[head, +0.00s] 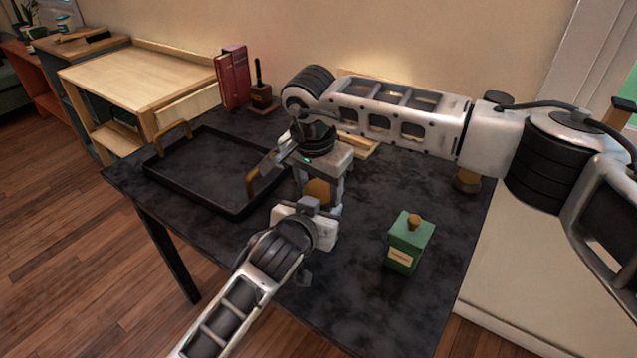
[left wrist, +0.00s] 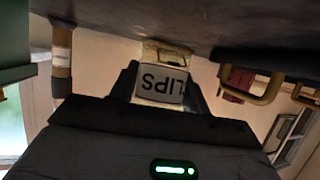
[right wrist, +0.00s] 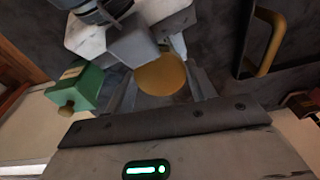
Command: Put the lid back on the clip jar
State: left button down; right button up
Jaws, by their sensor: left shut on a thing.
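The clip jar (left wrist: 160,84) shows in the left wrist view with its CLIPS label upside down. My left gripper (left wrist: 165,98) is shut on it; in the head view that gripper's white body hides most of the jar. A round tan lid (right wrist: 160,75) lies between the fingers of my right gripper (right wrist: 162,80), and shows as a tan patch (head: 318,192) in the head view. The right gripper points down from above, close over the left one, a finger on each side of the lid. I cannot tell whether its fingers press on the lid or whether the lid touches the jar.
A black tray (head: 190,192) with tan handles fills the left of the dark table (head: 350,300). A green canister (head: 408,245) with a tan knob stands at the right. Red books (head: 233,78) and a dark wooden stand (head: 262,97) are at the back. The front is clear.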

jog(key=c, duration=0.3)
jog(key=m, duration=0.3)
jog(key=o, duration=1.1)
jog(key=shift+c, duration=0.2)
jog(key=shift+s+a+r, duration=0.1)
jog(key=shift+s+r, duration=0.1)
jog(key=shift+r, duration=0.95)
jog(key=shift+s+r, duration=0.15)
jog(key=shift+r, duration=0.95)
